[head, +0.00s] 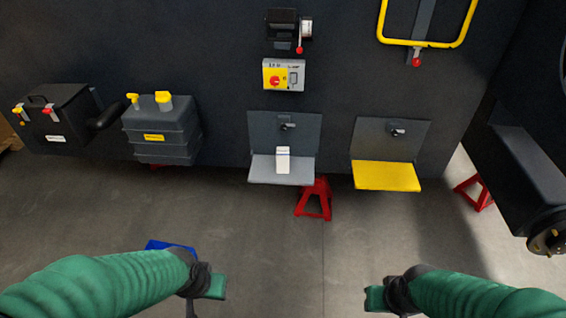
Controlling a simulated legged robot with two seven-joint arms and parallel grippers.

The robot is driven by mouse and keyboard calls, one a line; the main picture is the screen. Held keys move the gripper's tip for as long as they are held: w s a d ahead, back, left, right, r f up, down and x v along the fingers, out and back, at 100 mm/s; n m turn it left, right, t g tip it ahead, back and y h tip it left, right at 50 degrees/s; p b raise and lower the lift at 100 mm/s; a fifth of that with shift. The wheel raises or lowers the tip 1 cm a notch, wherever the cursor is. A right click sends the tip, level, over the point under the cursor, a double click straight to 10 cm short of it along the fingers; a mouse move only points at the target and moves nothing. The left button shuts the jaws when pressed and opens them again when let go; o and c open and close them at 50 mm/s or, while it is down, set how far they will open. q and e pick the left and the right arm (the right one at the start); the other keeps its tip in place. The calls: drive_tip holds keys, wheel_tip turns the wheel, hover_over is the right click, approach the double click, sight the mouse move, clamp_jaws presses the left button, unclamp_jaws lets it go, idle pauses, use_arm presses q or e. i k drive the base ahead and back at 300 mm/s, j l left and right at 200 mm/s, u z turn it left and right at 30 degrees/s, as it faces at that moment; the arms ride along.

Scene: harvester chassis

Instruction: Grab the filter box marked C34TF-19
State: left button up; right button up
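A small white box (283,162) stands upright on the grey fold-down shelf (262,170) on the dark chassis wall. It has a dark band near its top, and its marking is too small to read. It is the only such box I see. My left gripper (207,286) is low in the picture, left of the box and apart from it. My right gripper (383,297) is low on the right, also apart from it. I cannot make out the fingers of either gripper, and neither shows a held thing.
A yellow shelf (386,176) to the right is empty. A yellow and grey switch box (284,75) is above the white box. A dark tank with yellow caps (162,130) and a black case (57,118) are left. A red stand (314,199) is below the shelves. The floor between my arms is clear.

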sight(282, 153)
drive_tip(key=i+u, duration=0.25)
drive_tip(key=i, duration=0.3)
drive_tip(key=i+u, duration=0.3)
drive_tip(key=i, duration=0.25)
drive_tip(key=i+l+u, duration=0.25)
drive_tip(key=i, duration=0.25)
drive_tip(key=i+l+u, duration=0.25)
drive_tip(key=i, duration=0.3)
